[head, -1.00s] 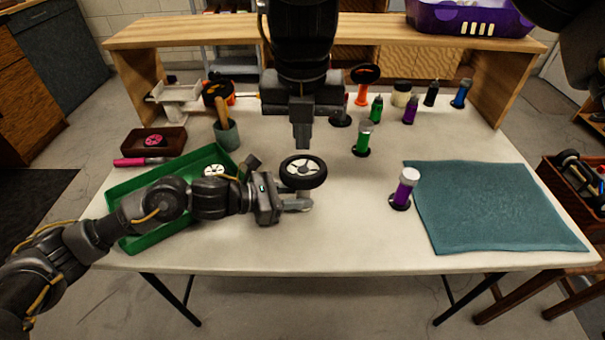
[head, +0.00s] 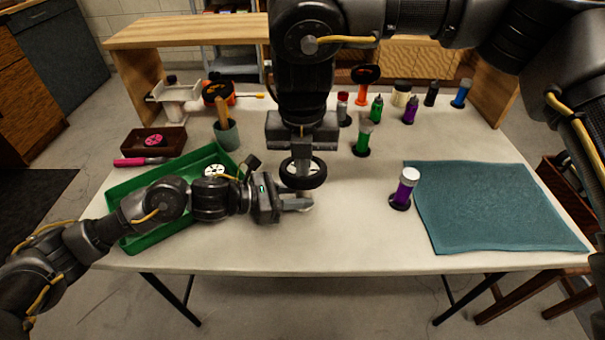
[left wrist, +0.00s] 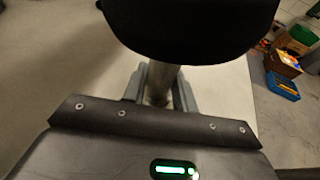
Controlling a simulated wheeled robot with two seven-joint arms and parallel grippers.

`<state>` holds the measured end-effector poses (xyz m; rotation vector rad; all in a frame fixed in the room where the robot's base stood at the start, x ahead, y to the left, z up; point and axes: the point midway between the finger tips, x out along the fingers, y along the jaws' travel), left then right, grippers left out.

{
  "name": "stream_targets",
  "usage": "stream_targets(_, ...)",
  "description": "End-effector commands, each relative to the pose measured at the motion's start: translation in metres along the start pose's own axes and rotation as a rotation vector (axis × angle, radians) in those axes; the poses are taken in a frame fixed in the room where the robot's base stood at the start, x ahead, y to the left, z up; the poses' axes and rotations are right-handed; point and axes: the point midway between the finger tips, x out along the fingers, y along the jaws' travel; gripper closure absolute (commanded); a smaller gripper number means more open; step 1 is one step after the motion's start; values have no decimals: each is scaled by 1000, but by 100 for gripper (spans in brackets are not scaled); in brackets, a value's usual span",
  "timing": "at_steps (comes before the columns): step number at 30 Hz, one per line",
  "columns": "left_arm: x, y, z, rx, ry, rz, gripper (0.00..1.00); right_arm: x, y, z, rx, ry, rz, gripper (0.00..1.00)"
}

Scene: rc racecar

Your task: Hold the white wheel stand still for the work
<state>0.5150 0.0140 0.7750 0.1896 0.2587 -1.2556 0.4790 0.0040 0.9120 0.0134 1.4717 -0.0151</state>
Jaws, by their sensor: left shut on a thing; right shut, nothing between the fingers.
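The white wheel stand (left wrist: 160,82) shows in the left wrist view as a pale upright post between my left fingers. In the head view it is mostly hidden by the wheel and my left gripper. My left gripper (head: 298,203) is shut on the stand, low above the table. A black-tyred wheel (head: 317,177) sits on top of the stand; its dark underside (left wrist: 190,35) fills the top of the left wrist view. My right gripper (head: 302,166) is shut and empty, pointing down at the wheel's hub. I cannot tell whether it touches the hub.
A green tray (head: 130,238) with a white wheel part lies left, under my left arm. A purple bottle (head: 404,189) and a teal mat (head: 500,207) are right. Several bottles (head: 377,108) stand behind. The white table (head: 350,240) is clear in front.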

Motion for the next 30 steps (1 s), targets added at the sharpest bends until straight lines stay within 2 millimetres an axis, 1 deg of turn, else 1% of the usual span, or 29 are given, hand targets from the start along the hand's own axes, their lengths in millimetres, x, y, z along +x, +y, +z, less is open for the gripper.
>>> stream_targets(11,0,0,0,0,1,1,92,2,0,0,0,0,0,100)
stream_targets(14,0,0,0,0,1,1,92,8,0,-1,0,0,-1,100)
stream_targets(19,0,0,0,0,1,0,92,25,0,-3,-1,1,-1,100)
stream_targets(25,0,0,0,0,1,0,92,23,0,-3,-1,-1,0,100)
stream_targets(30,0,0,0,0,1,0,92,15,0,-22,-5,-1,0,100)
